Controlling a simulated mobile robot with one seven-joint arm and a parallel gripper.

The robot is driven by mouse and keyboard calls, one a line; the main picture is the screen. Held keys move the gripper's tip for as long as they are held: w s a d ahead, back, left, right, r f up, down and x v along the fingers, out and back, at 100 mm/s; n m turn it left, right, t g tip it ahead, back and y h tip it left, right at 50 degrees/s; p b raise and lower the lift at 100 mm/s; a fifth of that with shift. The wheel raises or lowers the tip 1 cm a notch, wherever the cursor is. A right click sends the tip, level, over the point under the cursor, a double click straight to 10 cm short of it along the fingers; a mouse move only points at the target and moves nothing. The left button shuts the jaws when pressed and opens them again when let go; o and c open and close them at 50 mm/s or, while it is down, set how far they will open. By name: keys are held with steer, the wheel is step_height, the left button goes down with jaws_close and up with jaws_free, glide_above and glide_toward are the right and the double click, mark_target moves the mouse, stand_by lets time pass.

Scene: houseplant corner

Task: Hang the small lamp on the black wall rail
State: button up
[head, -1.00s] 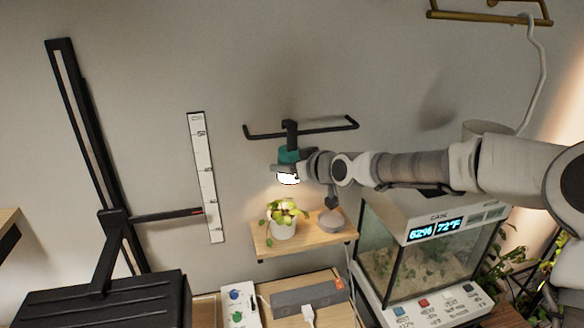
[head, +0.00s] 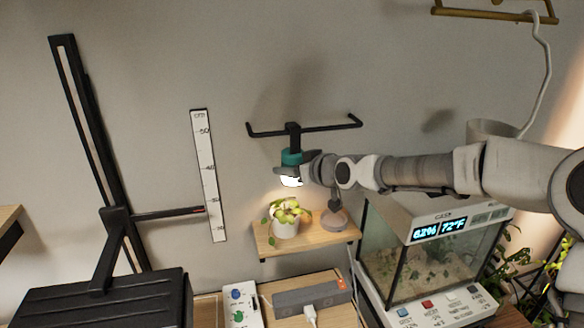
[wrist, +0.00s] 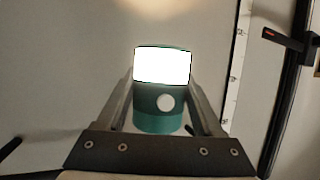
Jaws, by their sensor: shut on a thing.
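The small lamp is a teal body (head: 291,157) with a glowing white lower end and a black hook on top. My gripper (head: 301,170) is shut on the teal body. The wrist view shows the lamp (wrist: 160,104) between both fingers (wrist: 165,100), its bright end at the top of the picture. The black wall rail (head: 335,127) is a bar with upturned ends. In the head view the lamp's hook overlaps the rail's middle. I cannot tell whether the hook is over the rail, touching it or in front of it.
Below the lamp, a wooden shelf (head: 310,240) holds a potted plant (head: 285,218) and a round grey-brown object. A glass terrarium (head: 420,255) stands at lower right. A white ruler strip (head: 208,175) and a tall black stand (head: 85,140) are to the left.

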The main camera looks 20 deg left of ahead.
steer(key=shift+f+b, duration=0.3)
steer(key=shift+b, duration=0.05)
stand_by(0.7)
steer(key=o, duration=1.6)
